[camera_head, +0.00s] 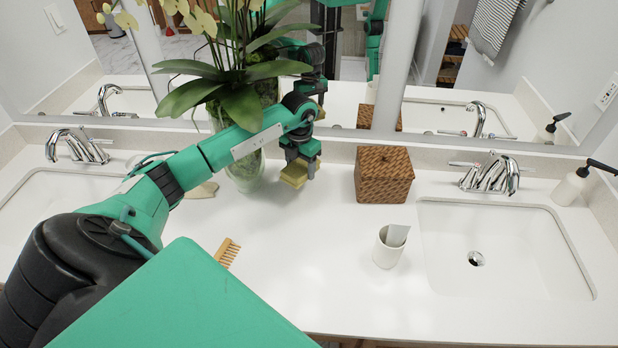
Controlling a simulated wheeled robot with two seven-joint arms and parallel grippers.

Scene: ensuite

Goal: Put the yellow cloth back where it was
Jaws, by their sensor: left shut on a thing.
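My left gripper (302,164) is over the back of the white counter, between the potted plant and the brown woven box. It points down and is shut on the yellow cloth (294,175), a small pale yellow folded piece. The cloth is at or just above the counter top; I cannot tell whether it touches. My left arm reaches in from the left across the counter. My right gripper is not in view.
A plant in a glass vase (243,172) stands close left of the gripper. The woven box (384,175) stands to its right. A white cup (388,247), a wooden comb (227,252) and a right sink (500,245) are nearer. The counter's middle is clear.

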